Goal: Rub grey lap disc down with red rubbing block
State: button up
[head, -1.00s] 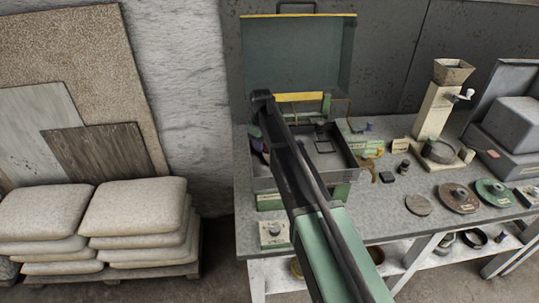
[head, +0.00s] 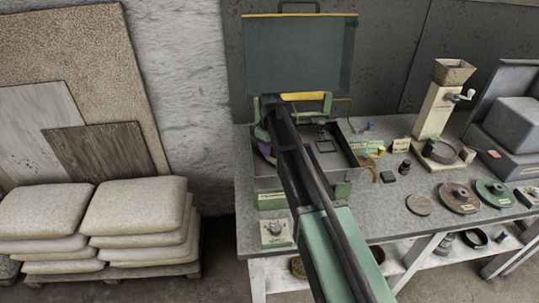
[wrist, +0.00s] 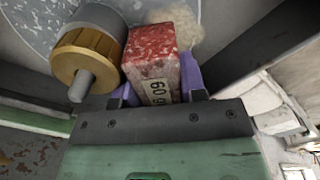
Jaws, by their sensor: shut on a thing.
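My gripper (wrist: 155,92) has purple fingers and is shut on the red rubbing block (wrist: 150,45), a speckled red block with a pale label on its near face. Beyond the block in the wrist view is a mottled grey round surface (wrist: 30,25) that looks like the grey lap disc. I cannot tell whether the block touches it. In the head view my arm reaches into the open green-lidded machine and hides the block and most of the gripper; only a bit of purple shows at the tray's left.
A brass cylinder with a grey band (wrist: 88,55) stands close left of the block. The machine's raised lid (head: 300,55) rises behind my arm. On the bench to the right lie a plain grey disc (head: 419,204), a brown disc (head: 460,197) and a green disc (head: 493,193).

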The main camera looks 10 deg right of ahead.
jog(key=shift+s+d, duration=0.3)
jog(key=shift+s, duration=0.1)
jog(key=shift+w, duration=0.15)
jog(key=shift+w+a+r, duration=0.1)
jog(key=shift+w+a, duration=0.1)
jog(key=shift+w, duration=0.5)
jog(key=shift+w+a, duration=0.7)
jog(key=shift+w, duration=0.25)
jog(key=shift+s+d+f, duration=0.1)
jog(key=shift+s+d, duration=0.2)
jog(key=shift+s, duration=0.3)
jog(key=shift+s+d+f, duration=0.1)
jog(key=shift+s+d, duration=0.2)
jog(key=shift+s, duration=0.35)
jog(key=shift+s+d, duration=0.3)
jog(key=shift+s, duration=0.3)
